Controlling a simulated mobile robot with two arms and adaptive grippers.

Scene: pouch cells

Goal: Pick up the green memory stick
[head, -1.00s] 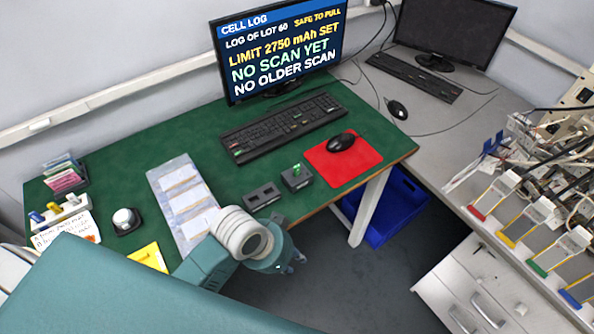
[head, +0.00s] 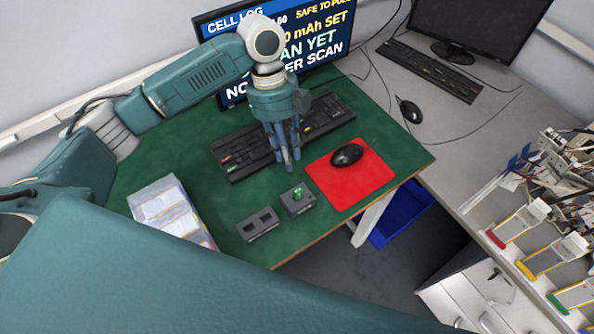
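The green memory stick (head: 298,191) stands up out of a small dark grey block (head: 297,203) on the green table, left of the red mouse mat. My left gripper (head: 287,168) hangs fingers down above the table, just behind the stick and in front of the keyboard. It is not touching the stick. Its fingers look close together from here, and I cannot tell whether there is a gap between them. My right gripper is not in view.
A second dark block with two openings (head: 258,225) sits left of the stick's block. The red mat (head: 362,187) with a black mouse (head: 347,155) is on the right. The keyboard (head: 232,158) and monitor (head: 213,27) stand behind. A tray of pouches (head: 140,200) lies at left.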

